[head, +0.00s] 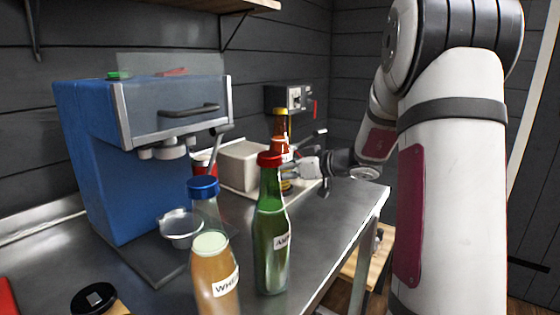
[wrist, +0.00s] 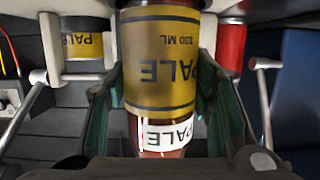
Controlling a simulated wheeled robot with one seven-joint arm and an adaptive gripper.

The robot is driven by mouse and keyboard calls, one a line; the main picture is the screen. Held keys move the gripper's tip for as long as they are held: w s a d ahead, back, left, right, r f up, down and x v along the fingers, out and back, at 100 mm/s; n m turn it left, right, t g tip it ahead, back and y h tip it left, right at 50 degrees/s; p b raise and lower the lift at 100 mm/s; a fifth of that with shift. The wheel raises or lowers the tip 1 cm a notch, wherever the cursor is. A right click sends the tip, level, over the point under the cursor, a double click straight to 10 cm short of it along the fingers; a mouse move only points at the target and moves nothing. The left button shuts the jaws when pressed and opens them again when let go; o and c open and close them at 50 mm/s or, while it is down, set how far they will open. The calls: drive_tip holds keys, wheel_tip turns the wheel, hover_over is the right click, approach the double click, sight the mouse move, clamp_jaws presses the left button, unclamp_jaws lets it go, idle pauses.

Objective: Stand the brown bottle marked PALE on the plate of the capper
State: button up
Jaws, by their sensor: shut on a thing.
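The brown bottle marked PALE (head: 281,125) has a yellow cap and a white label. It is upright near the far end of the counter. My gripper (head: 300,167) is shut on it from the right. In the wrist view the bottle's gold PALE label (wrist: 160,62) and a white PALE label (wrist: 168,133) show between the fingers. Its base is partly hidden, so I cannot tell whether it touches the surface. A blue machine (head: 92,160) with a front handle stands at the left. I cannot tell whether it is the capper, and no capper plate is clearly visible.
A green bottle with a red cap (head: 271,235) and a blue-capped bottle (head: 215,270) stand in front. A metal bowl (head: 181,228) is by the machine. The counter's right side is clear.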

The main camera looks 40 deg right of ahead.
drive_tip(key=shift+r, duration=0.15)
drive_tip(key=shift+r, duration=0.9)
